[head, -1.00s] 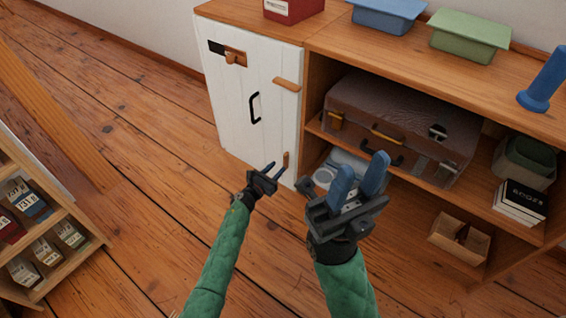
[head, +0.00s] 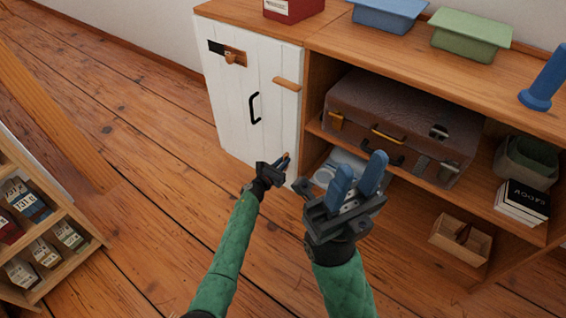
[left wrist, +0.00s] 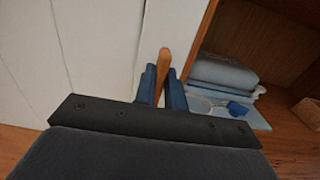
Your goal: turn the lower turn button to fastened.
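The white cabinet door (head: 240,95) is closed. The lower turn button (head: 287,155), a small wooden bar, is low at the door's right edge and stands roughly upright. My left gripper (head: 283,162) is at this button. In the left wrist view the button (left wrist: 164,62) sticks up between the two blue fingers (left wrist: 162,84), which look closed on its sides. The button's lower part is hidden by the gripper. The upper turn button (head: 286,83) lies roughly level across the door's edge. My right gripper (head: 360,176) is open and empty, in front of the shelves.
The door has a black handle (head: 254,107) and a latch (head: 232,57) at top left. Open shelves to the right hold a brown suitcase (head: 400,120), books (head: 522,200) and a wooden box (head: 460,240). A shelf rack (head: 40,235) stands at left. The floor between is clear.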

